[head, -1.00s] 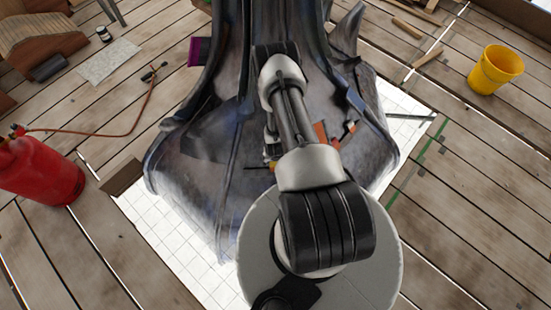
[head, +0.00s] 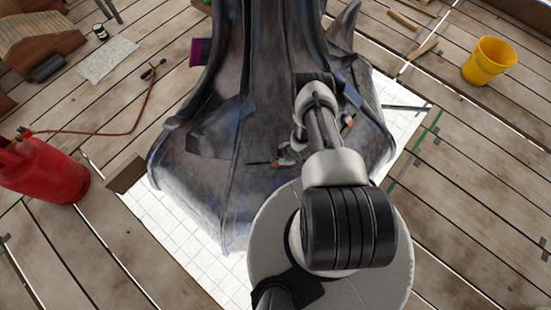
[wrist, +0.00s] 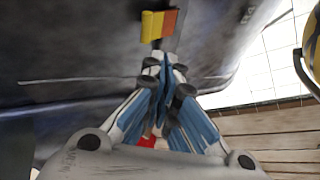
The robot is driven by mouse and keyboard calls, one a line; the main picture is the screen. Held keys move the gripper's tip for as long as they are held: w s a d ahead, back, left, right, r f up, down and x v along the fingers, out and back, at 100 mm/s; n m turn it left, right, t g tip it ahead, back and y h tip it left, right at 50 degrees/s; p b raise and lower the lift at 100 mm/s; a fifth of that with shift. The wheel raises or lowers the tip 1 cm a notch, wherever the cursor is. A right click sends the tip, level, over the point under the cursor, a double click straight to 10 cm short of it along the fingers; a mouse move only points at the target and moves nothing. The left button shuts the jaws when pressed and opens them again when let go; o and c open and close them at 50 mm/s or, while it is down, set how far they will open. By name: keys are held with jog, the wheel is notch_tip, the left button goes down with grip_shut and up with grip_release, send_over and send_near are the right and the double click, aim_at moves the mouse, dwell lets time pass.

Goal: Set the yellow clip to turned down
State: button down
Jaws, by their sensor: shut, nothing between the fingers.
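The yellow clip (wrist: 152,26) shows at the top of the wrist view, on the dark metal of the spire piece. An orange-red piece (wrist: 169,22) sits right beside it. My gripper (wrist: 165,60) is shut and empty, its fingertips just below the clip in the picture. I cannot tell whether they touch it. In the head view my arm covers much of the area around the gripper, and the clip cannot be made out for sure there.
The large dark spire piece (head: 200,170) stands on a white tiled sheet (head: 180,235) on wooden planks. A red gas cylinder (head: 45,172) with a hose is at left. A yellow bucket (head: 489,61) is at right. Planks between are mostly clear.

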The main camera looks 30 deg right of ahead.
jog(key=b+x, duration=0.2)
jog(key=x, duration=0.1)
jog(key=d+x, duration=0.1)
jog(key=x, duration=0.1)
jog(key=shift+w+f+b, duration=0.1)
jog(key=shift+w+b, duration=0.15)
jog(key=shift+b, duration=0.15)
jog(key=shift+w+d+f+b, duration=0.15)
jog(key=shift+w+f+b, duration=0.25)
jog(key=shift+b, duration=0.1)
jog(key=shift+w+d+f, duration=0.1)
jog(key=shift+w, duration=0.05)
